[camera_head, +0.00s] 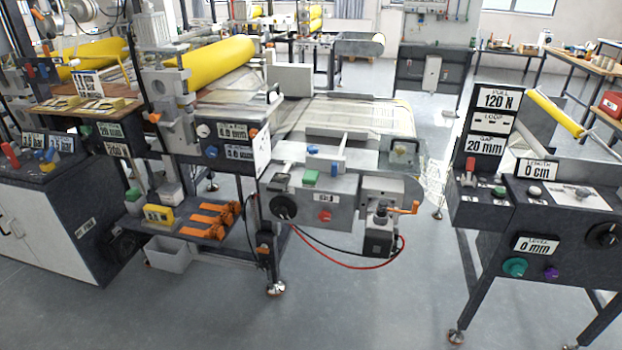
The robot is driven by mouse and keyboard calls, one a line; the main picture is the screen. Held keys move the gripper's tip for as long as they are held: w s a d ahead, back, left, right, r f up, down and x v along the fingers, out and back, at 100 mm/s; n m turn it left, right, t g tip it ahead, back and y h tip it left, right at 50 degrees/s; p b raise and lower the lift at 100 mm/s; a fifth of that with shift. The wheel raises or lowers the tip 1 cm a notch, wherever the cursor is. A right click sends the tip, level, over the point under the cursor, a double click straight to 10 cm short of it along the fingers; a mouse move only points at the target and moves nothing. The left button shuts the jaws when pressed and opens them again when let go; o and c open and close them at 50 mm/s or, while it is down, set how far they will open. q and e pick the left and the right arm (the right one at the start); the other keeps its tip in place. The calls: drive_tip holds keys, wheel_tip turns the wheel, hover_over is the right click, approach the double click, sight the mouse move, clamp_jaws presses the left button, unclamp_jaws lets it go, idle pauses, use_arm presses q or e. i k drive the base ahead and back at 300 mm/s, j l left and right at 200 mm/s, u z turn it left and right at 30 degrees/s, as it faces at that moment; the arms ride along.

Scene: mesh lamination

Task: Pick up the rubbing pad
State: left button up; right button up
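I cannot tell for sure which thing is the rubbing pad. A small yellow block with a label (158,213) lies on the lower shelf of the middle machine. A small blue piece (312,150) sits on the front of the machine's flat bed, close to a pale bar with a blue end (338,160). Neither of my grippers shows in the head view, and nothing is seen held.
Several orange-handled tools (212,220) lie on the lower shelf (190,232). A grey bin (168,256) stands under it. A red hose (345,266) hangs below the machine. A control desk (560,225) stands at the right. Grey floor between is clear.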

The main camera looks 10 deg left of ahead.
sight(310, 178)
drive_tip(key=i+j+z, duration=0.35)
drive_tip(key=i+j, duration=0.15)
drive_tip(key=i+j+z, duration=0.35)
drive_tip(key=j, duration=0.25)
drive_tip(key=i+l, duration=0.05)
